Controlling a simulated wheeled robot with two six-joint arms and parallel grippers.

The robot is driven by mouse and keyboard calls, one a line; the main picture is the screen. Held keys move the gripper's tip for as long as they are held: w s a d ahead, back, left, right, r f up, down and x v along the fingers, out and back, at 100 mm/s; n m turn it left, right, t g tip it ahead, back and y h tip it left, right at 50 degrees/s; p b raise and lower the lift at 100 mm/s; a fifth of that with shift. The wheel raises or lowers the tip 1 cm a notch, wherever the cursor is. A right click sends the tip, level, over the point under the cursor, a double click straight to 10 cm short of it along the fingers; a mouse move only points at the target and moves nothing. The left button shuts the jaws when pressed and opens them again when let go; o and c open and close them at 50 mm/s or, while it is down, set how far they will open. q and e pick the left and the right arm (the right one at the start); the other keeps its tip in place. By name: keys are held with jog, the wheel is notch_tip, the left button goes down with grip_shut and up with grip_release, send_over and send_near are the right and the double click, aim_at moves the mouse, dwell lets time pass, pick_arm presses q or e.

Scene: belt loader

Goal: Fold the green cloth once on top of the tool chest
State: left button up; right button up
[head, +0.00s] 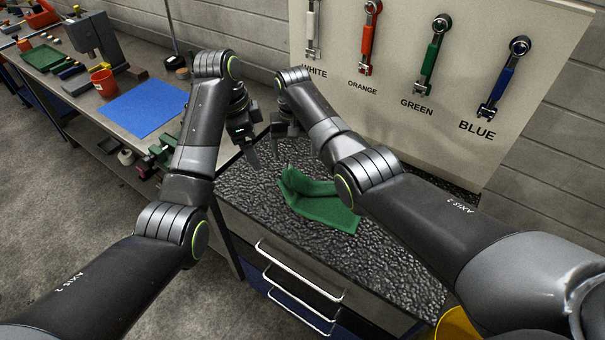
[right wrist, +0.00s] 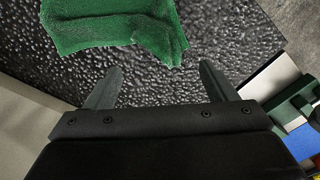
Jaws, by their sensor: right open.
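The green cloth (head: 325,207) lies on the black pebbled top of the tool chest (head: 275,215). Its far left part is bunched and raised, and its near part lies flatter. In the right wrist view the cloth (right wrist: 105,25) shows at the top, with an uneven edge. My right gripper (head: 287,137) is just beyond the cloth's far left end. In the right wrist view its fingers (right wrist: 160,66) are apart with nothing between them, short of the cloth. My left gripper (head: 253,156) is left of the cloth, apart from it; its jaw opening is not clear.
A panel with several coloured wrenches (head: 429,63) stands behind the chest. A workbench at left holds a blue mat (head: 143,107), a red cup (head: 104,83) and a green tray (head: 44,57). The chest top in front of the cloth is clear. Chest drawer handles (head: 300,270) face forward.

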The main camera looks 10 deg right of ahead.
jog(key=shift+o, duration=0.7)
notch_tip(320, 180, up, 6)
jog(key=shift+f, duration=0.2)
